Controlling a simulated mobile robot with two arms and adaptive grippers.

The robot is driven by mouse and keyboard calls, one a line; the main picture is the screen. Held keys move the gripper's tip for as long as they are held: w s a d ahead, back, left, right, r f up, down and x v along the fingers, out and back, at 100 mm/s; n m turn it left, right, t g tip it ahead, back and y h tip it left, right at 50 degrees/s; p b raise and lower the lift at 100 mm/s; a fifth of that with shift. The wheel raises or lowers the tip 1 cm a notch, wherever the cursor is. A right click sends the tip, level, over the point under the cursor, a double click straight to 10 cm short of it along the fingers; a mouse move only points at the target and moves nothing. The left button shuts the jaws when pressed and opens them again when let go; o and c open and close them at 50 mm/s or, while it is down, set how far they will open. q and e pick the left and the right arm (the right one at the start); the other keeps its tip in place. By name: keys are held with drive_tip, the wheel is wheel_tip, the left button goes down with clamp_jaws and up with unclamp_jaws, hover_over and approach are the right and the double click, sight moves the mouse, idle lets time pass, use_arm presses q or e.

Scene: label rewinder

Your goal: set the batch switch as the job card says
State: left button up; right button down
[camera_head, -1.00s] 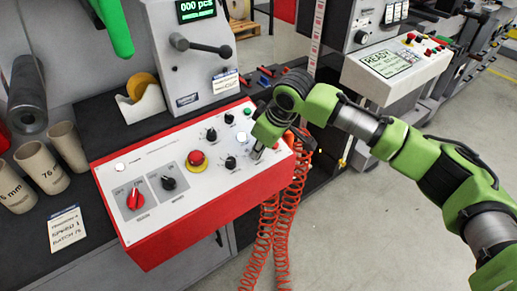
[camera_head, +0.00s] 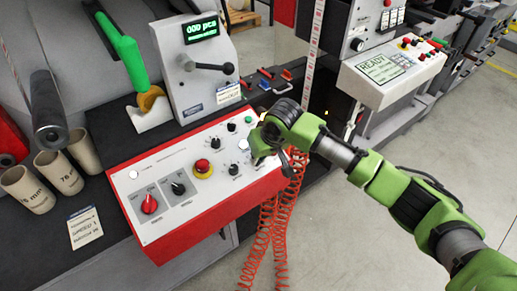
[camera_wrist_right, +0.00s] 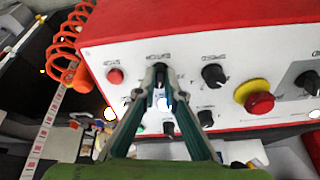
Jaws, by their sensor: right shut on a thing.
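The control panel (camera_head: 155,228) is a red box with a white sloping face and several knobs. My right gripper (camera_head: 257,157) is at the panel's right end. In the right wrist view my right gripper's fingers (camera_wrist_right: 160,76) are closed on a black knob (camera_wrist_right: 160,69) near the panel's front edge. The head view hides this knob behind the gripper. Its label and pointer are too blurred to read, so I cannot tell whether it is the batch switch. A handwritten card (camera_head: 84,228) lies on the table at left; its writing is unclear now. My left gripper is not seen.
Close to the held knob are another black knob (camera_wrist_right: 213,75) and a red button (camera_wrist_right: 115,75). A mushroom stop button (camera_head: 202,167) sits mid-panel. Orange coiled hoses (camera_head: 264,235) hang at the panel's right end.

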drive_tip(key=shift+m+p, duration=0.8)
drive_tip(key=c, duration=2.1)
unclamp_jaws()
drive_tip(key=shift+c, duration=0.2)
drive_tip(key=shift+r, duration=0.1)
drive_tip(key=v, duration=1.2)
